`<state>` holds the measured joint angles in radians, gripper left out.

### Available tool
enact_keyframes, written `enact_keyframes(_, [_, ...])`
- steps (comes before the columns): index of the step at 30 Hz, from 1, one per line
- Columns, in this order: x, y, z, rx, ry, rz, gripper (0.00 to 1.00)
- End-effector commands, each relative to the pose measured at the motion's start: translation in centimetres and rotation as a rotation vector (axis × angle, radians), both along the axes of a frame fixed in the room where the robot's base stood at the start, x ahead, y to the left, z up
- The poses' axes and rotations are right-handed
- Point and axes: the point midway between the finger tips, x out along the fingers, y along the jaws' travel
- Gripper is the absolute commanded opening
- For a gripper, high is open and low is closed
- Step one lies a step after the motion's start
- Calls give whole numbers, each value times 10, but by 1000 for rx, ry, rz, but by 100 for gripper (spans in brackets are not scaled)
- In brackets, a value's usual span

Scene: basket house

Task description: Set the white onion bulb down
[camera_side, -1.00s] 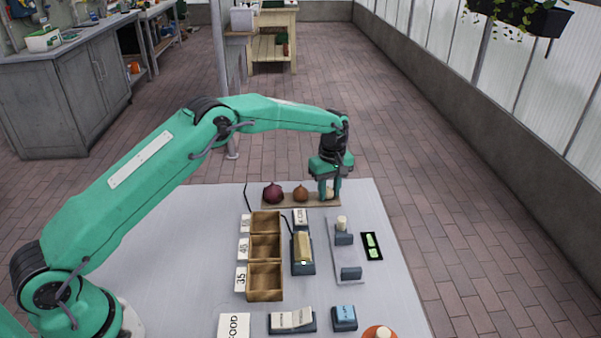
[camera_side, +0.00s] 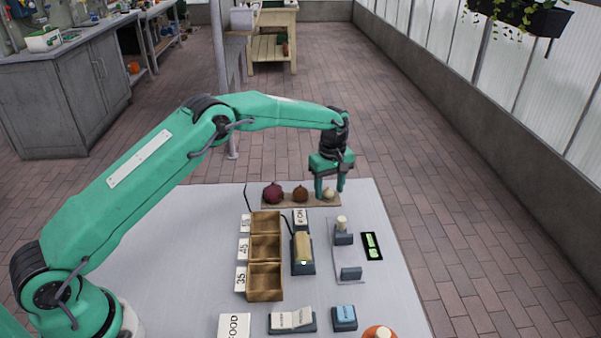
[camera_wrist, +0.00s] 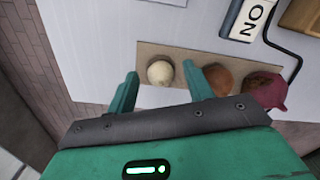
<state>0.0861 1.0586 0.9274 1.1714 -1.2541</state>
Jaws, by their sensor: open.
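The white onion bulb (camera_side: 329,193) sits at the right end of a flat tan board (camera_side: 312,205), beside a brown onion (camera_side: 300,194) and a red onion (camera_side: 273,193). In the wrist view the white onion bulb (camera_wrist: 160,73) rests on the board (camera_wrist: 145,97), with the brown onion (camera_wrist: 217,78) and the partly covered red onion (camera_wrist: 265,88) to its right. My gripper (camera_side: 329,192) is open just above the white bulb. In the wrist view the fingers of my gripper (camera_wrist: 160,88) stand apart on either side, clear of the bulb.
A wooden three-compartment box (camera_side: 265,293), empty, stands in front of the board with number cards along its left. A device with a tan block (camera_side: 303,248), a grey rail fixture (camera_side: 344,240) and a green display (camera_side: 372,246) stand right of it. The table's left part is bare.

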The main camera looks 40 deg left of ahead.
Motion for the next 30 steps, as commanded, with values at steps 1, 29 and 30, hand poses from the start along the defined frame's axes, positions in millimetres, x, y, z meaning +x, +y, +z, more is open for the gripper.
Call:
enact_keyframes(1, [1,0,6,0,-3,0,52])
enact_keyframes(29, [2,-1,112,0,-1,0,52])
enact_keyframes(30, [2,-1,113,0,-1,0,52])
